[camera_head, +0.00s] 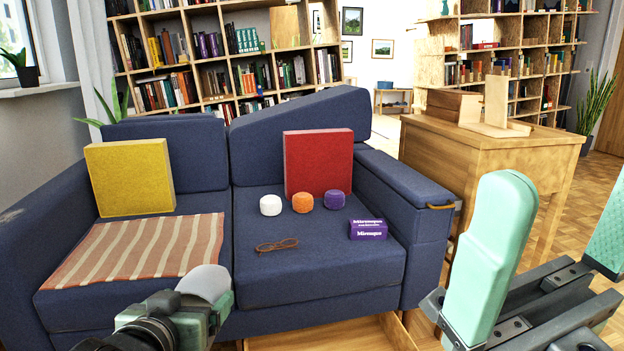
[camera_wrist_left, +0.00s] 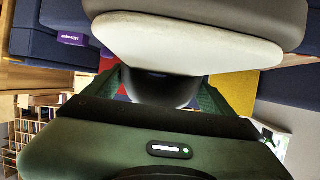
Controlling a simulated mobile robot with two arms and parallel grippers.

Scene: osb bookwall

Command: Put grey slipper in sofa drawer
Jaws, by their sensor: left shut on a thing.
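The grey slipper (camera_head: 205,283) is at the lower left in the head view, in front of the sofa seat. In the left wrist view the slipper (camera_wrist_left: 190,45) shows large, with a pale sole edge and a grey upper part. My left gripper (camera_head: 203,304) is shut on it; its green fingers lie on either side. The wooden sofa drawer (camera_head: 400,328) is pulled out under the sofa; only its upper edge and part of its inside show at the bottom. My right gripper (camera_head: 560,210) is open and empty at the right, its mint fingers wide apart.
The blue sofa (camera_head: 320,255) holds a yellow cushion (camera_head: 130,175), red cushion (camera_head: 318,160), striped blanket (camera_head: 140,250), three small round items (camera_head: 302,202), a purple box (camera_head: 368,229) and brown glasses (camera_head: 277,245). A wooden desk (camera_head: 490,150) stands right of it.

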